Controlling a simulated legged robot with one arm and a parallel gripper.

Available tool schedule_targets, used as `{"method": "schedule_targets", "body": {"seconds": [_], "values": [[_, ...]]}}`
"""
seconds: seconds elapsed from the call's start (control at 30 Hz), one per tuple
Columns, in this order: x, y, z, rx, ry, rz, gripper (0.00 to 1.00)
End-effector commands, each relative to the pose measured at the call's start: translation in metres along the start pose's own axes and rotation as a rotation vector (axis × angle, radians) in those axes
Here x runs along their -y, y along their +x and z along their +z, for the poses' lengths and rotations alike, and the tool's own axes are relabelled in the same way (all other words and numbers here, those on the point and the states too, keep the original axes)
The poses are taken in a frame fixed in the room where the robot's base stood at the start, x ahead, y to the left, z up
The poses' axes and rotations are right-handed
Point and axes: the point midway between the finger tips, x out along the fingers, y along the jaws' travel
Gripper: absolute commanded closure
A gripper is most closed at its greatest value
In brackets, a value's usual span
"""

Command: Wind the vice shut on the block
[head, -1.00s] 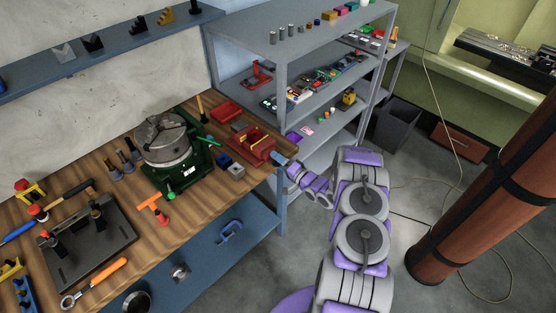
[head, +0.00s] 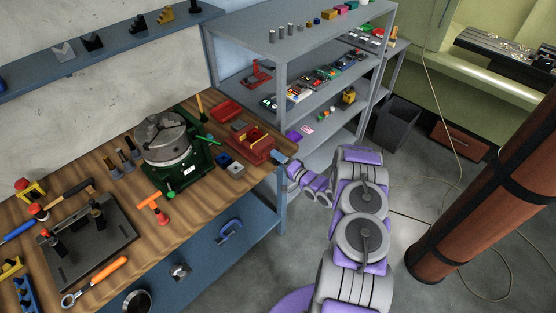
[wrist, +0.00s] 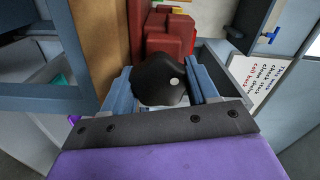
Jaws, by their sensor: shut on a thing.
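The red vice (head: 262,152) stands at the right end of the wooden bench, and its red body also shows in the wrist view (wrist: 170,38). A yellowish piece shows between its jaws in the head view, too small to tell whether it is the block or is gripped. My gripper (head: 281,158) is at the vice's right end, just past the bench edge. In the wrist view my gripper (wrist: 165,90) has its blue fingers on either side of a dark rounded knob (wrist: 158,78) with a pale dot, and is shut on it. The knob hides part of the vice.
A grey part (head: 236,170) and a blue part (head: 222,159) lie beside the vice, with a red tray (head: 228,110) behind. A green-based rotary chuck (head: 165,150) stands to the left. Grey shelves (head: 300,90) rise close behind my gripper. Open floor lies to the right.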

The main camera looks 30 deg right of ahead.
Motion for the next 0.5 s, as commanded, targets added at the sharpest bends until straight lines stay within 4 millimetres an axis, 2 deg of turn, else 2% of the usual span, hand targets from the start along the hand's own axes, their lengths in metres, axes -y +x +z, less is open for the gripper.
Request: {"method": "schedule_targets", "body": {"seconds": [0.03,0.37,0.4,0.5], "values": [[-0.0053,-0.0023,0.0026,0.001,0.007,0.011,0.72],[-0.0058,-0.0023,0.0030,0.002,0.007,0.012,0.72],[-0.0058,-0.0023,0.0030,0.002,0.008,0.012,0.38],[-0.0059,-0.0022,0.0030,0.002,0.008,0.012,0.29]]}}
